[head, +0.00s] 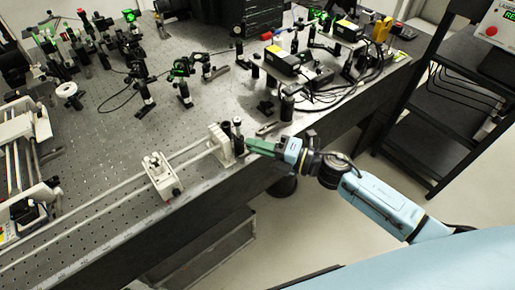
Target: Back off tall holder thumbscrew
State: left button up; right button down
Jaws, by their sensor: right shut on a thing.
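My right arm reaches in from the right, and its gripper (250,146) is at the front edge of the optical table. Its green fingers are shut at the right side of the tall holder (238,128), a dark upright post. The holder stands by a white rail carrier (221,145) at the end of the rail. The thumbscrew is too small and too covered by the fingers to make out; the fingers appear closed on it. My left gripper is not in view.
A second white carrier (160,175) sits further left on the long rail (100,213). Black optic mounts (183,93) and boxes with cables (282,60) stand behind on the perforated table (120,140). A black shelf rack (425,115) stands at right. Open floor lies before the table.

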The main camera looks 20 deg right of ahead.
jog(key=shift+n+b, duration=0.5)
jog(key=shift+n, duration=0.6)
jog(key=c, duration=1.4)
grip_release()
jog(key=b+v, duration=0.1)
jog(key=v, duration=1.2)
jog(key=shift+s+d, duration=0.1)
jog(key=shift+s, duration=0.05)
